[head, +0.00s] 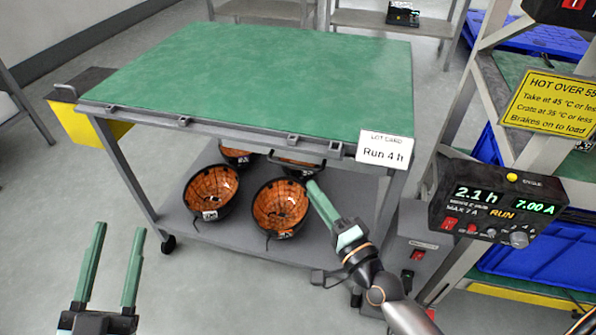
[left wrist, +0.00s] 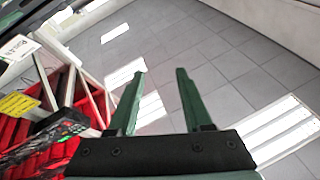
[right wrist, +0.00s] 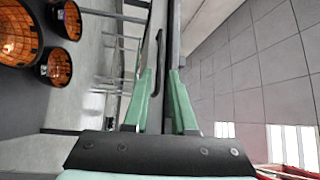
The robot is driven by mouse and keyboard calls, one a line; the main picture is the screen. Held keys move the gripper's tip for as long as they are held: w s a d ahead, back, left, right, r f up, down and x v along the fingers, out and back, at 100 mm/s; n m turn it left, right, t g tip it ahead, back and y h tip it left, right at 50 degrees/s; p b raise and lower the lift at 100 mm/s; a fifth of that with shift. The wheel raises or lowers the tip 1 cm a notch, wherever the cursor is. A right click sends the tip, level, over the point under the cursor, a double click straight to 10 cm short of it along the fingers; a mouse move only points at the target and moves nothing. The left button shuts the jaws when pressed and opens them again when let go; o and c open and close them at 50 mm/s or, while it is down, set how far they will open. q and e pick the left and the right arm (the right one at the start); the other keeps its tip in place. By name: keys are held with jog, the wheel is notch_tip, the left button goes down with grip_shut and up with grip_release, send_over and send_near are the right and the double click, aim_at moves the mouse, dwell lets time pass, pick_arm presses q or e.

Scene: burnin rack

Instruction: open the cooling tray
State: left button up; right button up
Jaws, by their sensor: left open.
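A cart with a green top (head: 270,65) stands in the middle of the head view. A dark bar handle (head: 296,160) sits under its front edge. I cannot tell whether the cooling tray is the part bearing this handle. My right gripper (head: 312,184) is close to the handle's right end. In the right wrist view, its fingertips (right wrist: 160,72) are apart, with a dark handle (right wrist: 157,45) just ahead or between them; contact is unclear. My left gripper (head: 120,230) is open and empty, over the floor at lower left. It also shows in the left wrist view (left wrist: 161,72).
Several orange-lined bowls (head: 280,207) stand on the cart's lower shelf (head: 235,235). A lot card (head: 385,149) hangs at the cart's right corner. A rack with a display unit (head: 497,205) and blue crates (head: 545,245) is at right.

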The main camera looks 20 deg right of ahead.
pick_arm(q)
jog(key=shift+s+d+r+m+t+h, duration=0.1)
jog(key=shift+s+r+m+t+h, duration=0.15)
jog(key=shift+r, duration=0.35)
jog(key=shift+s+r+m+t+h, duration=0.15)
jog(key=shift+s+r+m+h, duration=0.15)
jog(key=shift+r, duration=0.3)
pick_arm(e)
jog(key=f+x, duration=0.1)
jog(key=x, duration=0.6)
jog(key=shift+w+r, duration=0.25)
jog(key=shift+r, duration=0.2)
jog(key=shift+a, duration=0.1)
grip_shut()
pick_arm(q)
jog(key=shift+r, duration=0.1)
